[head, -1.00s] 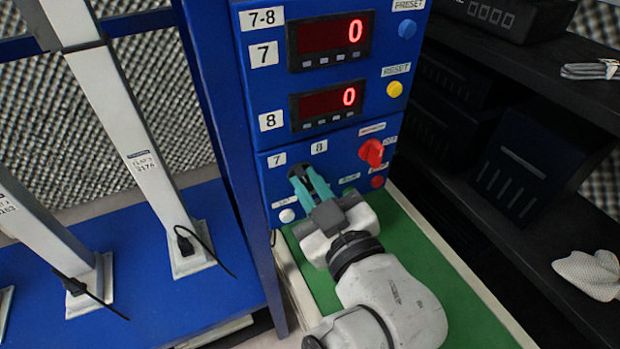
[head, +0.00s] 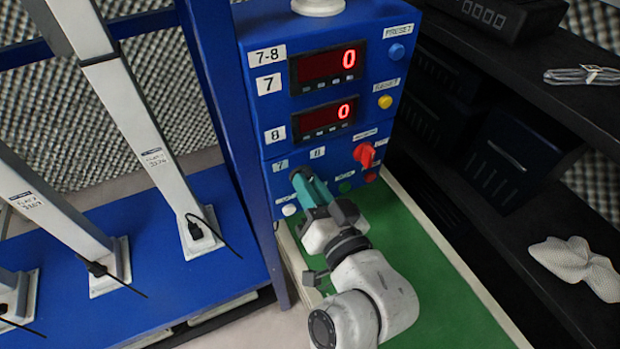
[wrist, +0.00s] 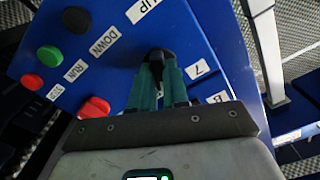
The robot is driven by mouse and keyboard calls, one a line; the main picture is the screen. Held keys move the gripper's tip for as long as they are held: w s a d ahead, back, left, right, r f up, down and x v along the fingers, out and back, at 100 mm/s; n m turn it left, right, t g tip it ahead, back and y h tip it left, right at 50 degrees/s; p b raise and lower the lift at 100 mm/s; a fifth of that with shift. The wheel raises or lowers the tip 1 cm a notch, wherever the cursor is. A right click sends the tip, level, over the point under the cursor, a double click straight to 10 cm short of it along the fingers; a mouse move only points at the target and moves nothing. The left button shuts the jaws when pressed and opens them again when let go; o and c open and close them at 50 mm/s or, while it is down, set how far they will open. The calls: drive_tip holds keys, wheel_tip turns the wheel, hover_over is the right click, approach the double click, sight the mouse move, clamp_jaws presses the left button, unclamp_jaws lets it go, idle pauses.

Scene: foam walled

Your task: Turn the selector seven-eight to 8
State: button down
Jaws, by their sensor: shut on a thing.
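The selector seven-eight is a black knob (head: 297,174) on the blue panel, below the small labels 7 (head: 281,165) and 8 (head: 317,153). My gripper (head: 308,186) has its teal fingers at the knob and covers much of it in the head view. In the wrist view the black knob (wrist: 160,56) stands between the two teal fingertips (wrist: 159,80), which are shut on it. Labels 7 (wrist: 198,70) and 8 (wrist: 217,98) lie beside the fingers there. The knob's exact pointing is hard to tell. Both red displays (head: 328,64) read 0.
A red rotary switch (head: 365,154) sits right of the selector, with a green button (head: 345,187) and a white button (head: 289,210) lower down. A yellow button (head: 385,101) and a blue button (head: 397,52) are higher. The green surface (head: 440,285) below is largely clear.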

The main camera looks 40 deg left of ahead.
drive_tip(key=shift+m, duration=0.5)
drive_tip(key=c, duration=1.1)
unclamp_jaws()
drive_tip(key=v, duration=1)
drive_tip(key=shift+s+d, duration=0.1)
drive_tip(key=shift+d, duration=0.3)
